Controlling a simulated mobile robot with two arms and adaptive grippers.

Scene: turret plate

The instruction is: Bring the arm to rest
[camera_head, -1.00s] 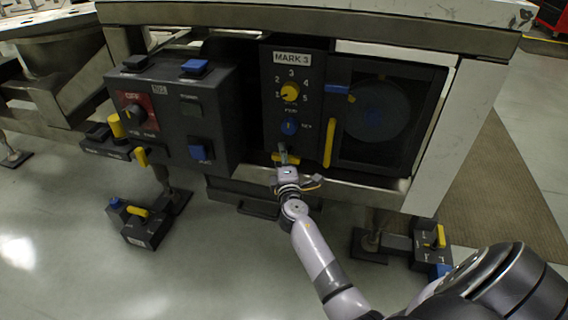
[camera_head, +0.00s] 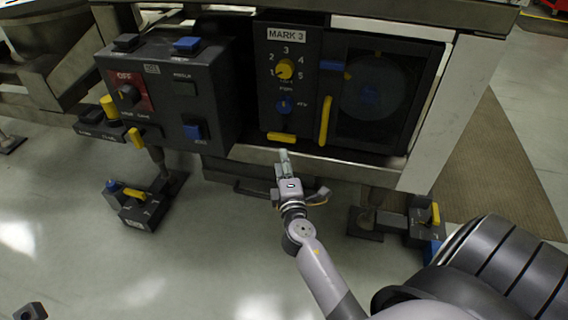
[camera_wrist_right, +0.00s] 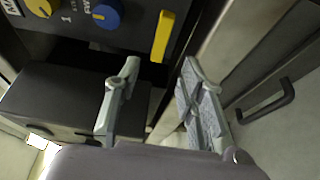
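My right arm (camera_head: 322,275) comes in from the lower right in the head view. Its gripper (camera_head: 284,158) is just below and in front of the MARK 3 panel (camera_head: 287,100), apart from it. In the right wrist view the two fingers of the gripper (camera_wrist_right: 158,95) stand apart with nothing between them. The yellow handle (camera_head: 281,137) at the panel's bottom edge is clear of the fingers; it also shows in the wrist view (camera_wrist_right: 163,37). Only a small dark piece at the lower left edge of the head view might be my left arm; my left gripper cannot be made out.
A grey control box (camera_head: 165,95) with a red OFF dial stands left of the panel. A dark round-windowed door (camera_head: 375,95) with a yellow handle is at right. Pedal boxes (camera_head: 136,206) sit low at left and right (camera_head: 427,222). The floor in front is open.

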